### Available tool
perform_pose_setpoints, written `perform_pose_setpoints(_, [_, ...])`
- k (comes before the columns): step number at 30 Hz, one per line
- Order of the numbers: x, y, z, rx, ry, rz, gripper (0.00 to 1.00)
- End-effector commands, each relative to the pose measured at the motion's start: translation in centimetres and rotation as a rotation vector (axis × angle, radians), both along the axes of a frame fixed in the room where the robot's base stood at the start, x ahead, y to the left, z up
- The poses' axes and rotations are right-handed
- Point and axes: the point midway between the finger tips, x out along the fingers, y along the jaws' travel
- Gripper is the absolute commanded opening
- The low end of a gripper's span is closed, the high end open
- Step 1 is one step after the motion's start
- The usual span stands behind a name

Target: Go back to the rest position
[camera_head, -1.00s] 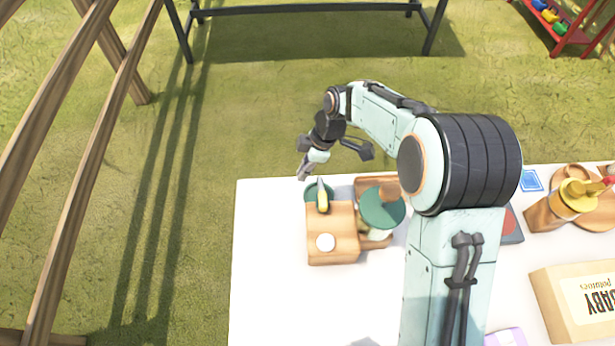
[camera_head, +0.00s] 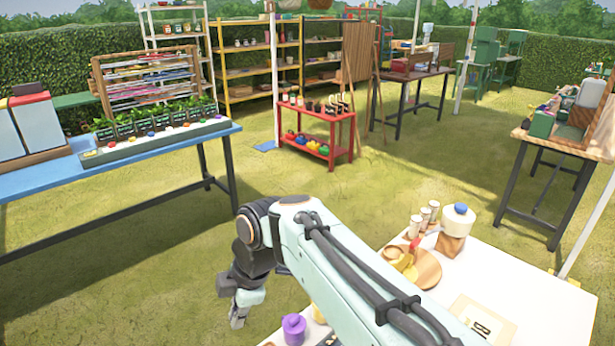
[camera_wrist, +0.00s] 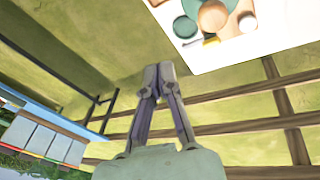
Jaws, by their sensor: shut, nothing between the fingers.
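My gripper (camera_wrist: 159,78) is shut and empty in the wrist view, its two fingers meeting at the tips. In the head view my gripper (camera_head: 238,316) hangs pointing down at the lower middle, beyond the left edge of the white table (camera_head: 556,310), over grass. The arm is bent, with the wrist folded down. In the wrist view the white table (camera_wrist: 275,30) lies at the top right, apart from the fingers, with a green round item (camera_wrist: 185,27) and a brown round item (camera_wrist: 212,15) on it.
A purple-lidded jar (camera_head: 294,328) stands close to the arm. Past it are a round wooden board (camera_head: 425,270) and a white dispenser (camera_head: 456,222). A blue table (camera_head: 160,165) with potted plants stands at the left. A red shelf (camera_head: 318,140) stands farther back. Grass between is clear.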

Motion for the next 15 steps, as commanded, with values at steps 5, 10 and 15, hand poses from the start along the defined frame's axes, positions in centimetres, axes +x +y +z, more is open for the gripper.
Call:
perform_pose_setpoints(5, [-4.6,-11.3,2.8,-0.010,0.009,-0.522,0.00])
perform_pose_setpoints(10, [-11.7,-17.6,0.6,0.004,0.131,-1.079,0.00])
perform_pose_setpoints(15, [-17.8,-19.5,-3.6,-0.036,0.325,-1.548,0.00])
